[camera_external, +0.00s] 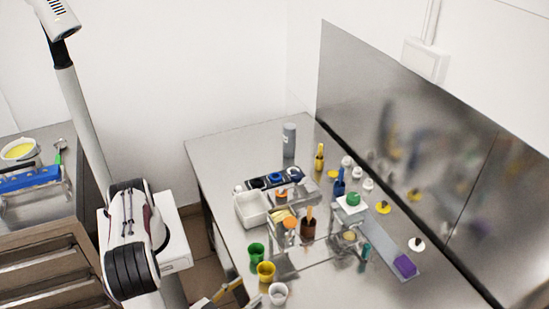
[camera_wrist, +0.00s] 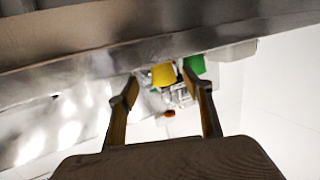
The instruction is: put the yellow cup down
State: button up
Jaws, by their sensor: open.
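The yellow cup (camera_external: 266,271) stands upright on the steel table, between a green cup (camera_external: 257,252) and a white cup (camera_external: 278,293). My gripper (camera_external: 233,287) is at the bottom of the external view, to the left of the yellow cup and partly cut off by the picture's edge. In the wrist view my gripper (camera_wrist: 160,82) has its two fingers spread wide and empty. The yellow cup (camera_wrist: 163,75) shows beyond the fingertips, with the green cup (camera_wrist: 195,64) to its right. I cannot tell the exact distance to the cup.
Behind the cups stand a white bin (camera_external: 252,209), a brown cup (camera_external: 308,228) and several bottles and tools. A purple block (camera_external: 405,265) lies at the right. A steel backsplash (camera_external: 390,130) bounds the table. The table's far-left corner is clear.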

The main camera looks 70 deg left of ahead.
jog(key=shift+s+d, duration=0.2)
jog(key=shift+s, duration=0.2)
jog(key=shift+c, duration=0.7)
jog(key=shift+r, duration=0.15)
